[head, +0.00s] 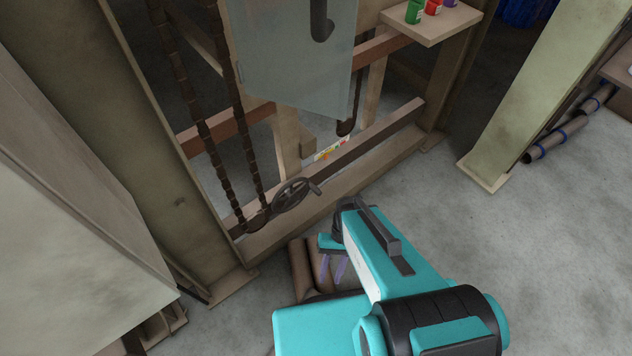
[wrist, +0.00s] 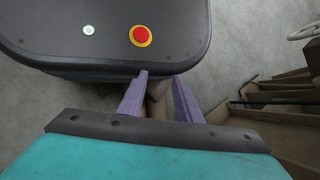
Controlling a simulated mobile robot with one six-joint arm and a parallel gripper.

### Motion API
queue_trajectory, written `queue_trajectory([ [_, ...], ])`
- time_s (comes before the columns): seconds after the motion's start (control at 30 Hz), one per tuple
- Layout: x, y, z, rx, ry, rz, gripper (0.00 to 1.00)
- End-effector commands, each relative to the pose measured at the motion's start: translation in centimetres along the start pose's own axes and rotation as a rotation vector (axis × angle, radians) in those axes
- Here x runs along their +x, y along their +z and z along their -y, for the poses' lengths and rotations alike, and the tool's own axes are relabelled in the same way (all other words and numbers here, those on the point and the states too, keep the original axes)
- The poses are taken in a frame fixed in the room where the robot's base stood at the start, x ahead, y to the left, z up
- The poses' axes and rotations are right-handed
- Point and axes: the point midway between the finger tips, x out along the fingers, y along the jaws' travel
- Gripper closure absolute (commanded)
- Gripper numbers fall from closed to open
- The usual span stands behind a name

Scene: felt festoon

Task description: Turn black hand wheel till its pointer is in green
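The black hand wheel (head: 290,194) with its crank-like handle sits low on the wooden frame, left of centre in the head view. A small strip with coloured patches (head: 331,149) shows behind the lower beam; I cannot make out a pointer or where it stands. My gripper (head: 332,276) is below and to the right of the wheel, apart from it, pointing down. Its two purple fingers are spread with nothing held between them, as the wrist view (wrist: 159,78) also shows. The black wheel is not recognisable in the wrist view.
A dark chain (head: 207,130) hangs left of the wheel. A translucent panel (head: 296,60) hangs above it. Brown rolls (head: 301,265) lie on the floor by my gripper. A shelf (head: 433,22) holds coloured cans. Open floor (head: 400,215) lies to the right.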

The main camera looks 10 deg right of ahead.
Motion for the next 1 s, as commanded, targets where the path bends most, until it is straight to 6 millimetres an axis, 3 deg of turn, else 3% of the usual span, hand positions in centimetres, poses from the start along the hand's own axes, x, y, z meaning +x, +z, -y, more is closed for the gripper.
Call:
queue_trajectory([
  [0.03,-1.4,1.0,0.2,0.001,0.009,-0.002,0.69],
  [1.0,-13.5,9.0,-1.1,0.006,0.195,-0.048,0.69],
])
